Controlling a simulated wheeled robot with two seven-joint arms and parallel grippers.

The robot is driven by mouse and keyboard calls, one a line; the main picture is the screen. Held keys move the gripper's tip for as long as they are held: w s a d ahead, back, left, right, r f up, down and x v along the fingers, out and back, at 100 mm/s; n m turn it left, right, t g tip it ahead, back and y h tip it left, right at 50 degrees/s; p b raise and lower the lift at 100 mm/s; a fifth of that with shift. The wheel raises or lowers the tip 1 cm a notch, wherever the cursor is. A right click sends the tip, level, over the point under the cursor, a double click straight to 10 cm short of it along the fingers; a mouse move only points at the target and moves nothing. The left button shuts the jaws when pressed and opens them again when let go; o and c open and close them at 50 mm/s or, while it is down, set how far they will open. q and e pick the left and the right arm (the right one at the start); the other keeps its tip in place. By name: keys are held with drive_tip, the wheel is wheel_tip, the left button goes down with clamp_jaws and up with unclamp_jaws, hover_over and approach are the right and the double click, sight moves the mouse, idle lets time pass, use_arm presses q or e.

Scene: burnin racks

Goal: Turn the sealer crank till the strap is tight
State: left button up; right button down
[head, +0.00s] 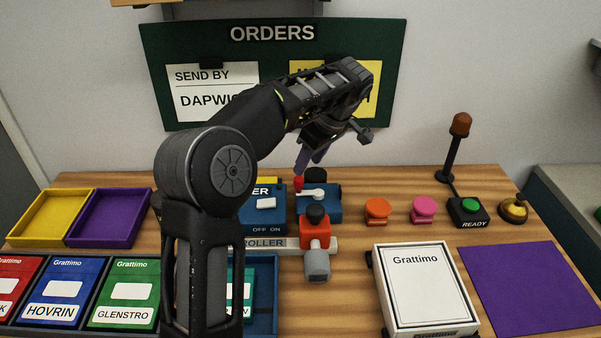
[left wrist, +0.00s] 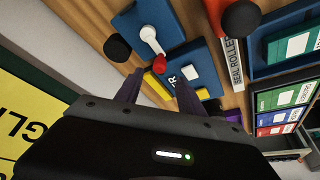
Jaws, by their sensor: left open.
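The sealer crank is a white arm (head: 312,191) with a red knob (head: 298,182), mounted on a blue block (head: 333,207) at the middle of the table. In the left wrist view the white arm (left wrist: 151,40) and red knob (left wrist: 159,64) lie just beyond the fingertips. My left gripper (head: 309,162) is open and points down above the knob; in the left wrist view its purple fingers (left wrist: 158,84) stand on either side of the knob's line, apparently without touching it. I cannot make out a strap. My right gripper is not in view.
A blue box with a white switch (head: 266,203) stands left of the crank. A red and grey roller (head: 316,240) sits in front. Orange (head: 377,210) and pink (head: 424,210) knobs, a green button (head: 468,206) and a white box (head: 415,285) are to the right.

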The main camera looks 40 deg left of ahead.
sight(300, 178)
use_arm(q)
drive_tip(key=shift+b+x, duration=0.4)
drive_tip(key=shift+x, duration=3.55)
drive_tip(key=shift+c, duration=0.5)
clamp_jaws()
